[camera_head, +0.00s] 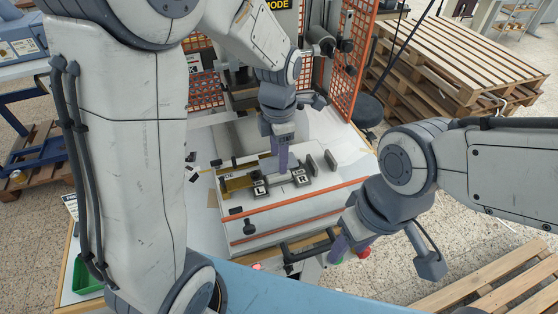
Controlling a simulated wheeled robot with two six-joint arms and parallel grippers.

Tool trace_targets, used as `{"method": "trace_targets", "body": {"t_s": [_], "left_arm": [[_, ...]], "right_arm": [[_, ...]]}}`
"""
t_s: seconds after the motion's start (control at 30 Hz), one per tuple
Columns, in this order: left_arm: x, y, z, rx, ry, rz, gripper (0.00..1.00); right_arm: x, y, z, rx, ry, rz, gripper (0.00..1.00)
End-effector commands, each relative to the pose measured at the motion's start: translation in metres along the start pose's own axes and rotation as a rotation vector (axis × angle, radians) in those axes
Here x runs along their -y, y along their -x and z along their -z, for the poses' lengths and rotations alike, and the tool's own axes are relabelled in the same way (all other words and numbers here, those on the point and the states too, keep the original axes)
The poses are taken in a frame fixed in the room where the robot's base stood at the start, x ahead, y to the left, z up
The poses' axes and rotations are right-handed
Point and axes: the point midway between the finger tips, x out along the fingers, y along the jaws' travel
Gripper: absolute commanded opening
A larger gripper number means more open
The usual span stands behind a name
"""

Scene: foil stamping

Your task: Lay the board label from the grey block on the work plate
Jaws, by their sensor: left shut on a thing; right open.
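My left gripper (280,183) points down over the white bed of the stamping machine (325,195). Dark parts marked L and R show at its lower end, and its jaws are shut on a thin thing, apparently the board label, which is mostly hidden. A brass-coloured plate (238,184) lies just left of the gripper; I cannot tell whether it is the work plate. Dark grey upright pieces (320,163) stand just right of the gripper. I cannot make out the grey block clearly. My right gripper (308,250) is open and empty in front of the bed.
Orange-red strips (290,205) run along the front of the bed. Orange mesh guards (353,60) stand behind it. Small red and green items (363,252) lie near my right gripper. A green bin (87,278) is at lower left. Wooden pallets (465,55) are stacked at back right.

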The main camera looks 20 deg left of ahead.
Motion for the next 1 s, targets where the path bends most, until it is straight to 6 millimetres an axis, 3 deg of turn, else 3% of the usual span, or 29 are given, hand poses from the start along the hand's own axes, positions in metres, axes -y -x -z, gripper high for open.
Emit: {"method": "trace_targets", "body": {"t_s": [0.23, 0.63, 0.67, 1.0], "left_arm": [[0.001, -0.032, 0.001, -0.003, 0.0, 0.003, 0.1], [0.001, -0.039, 0.0, -0.001, 0.0, 0.001, 0.1], [0.001, -0.037, 0.0, -0.001, 0.0, 0.001, 0.72], [0.001, -0.035, 0.0, -0.001, 0.0, 0.001, 0.73]], "right_arm": [[0.001, 0.009, 0.001, 0.0, 0.0, 0.0, 0.5], [0.0, 0.005, 0.0, 0.0, 0.0, 0.0, 0.5], [0.001, 0.006, 0.0, 0.0, 0.0, 0.0, 0.5], [0.001, 0.008, 0.0, 0.0, 0.0, 0.0, 0.5]]}}
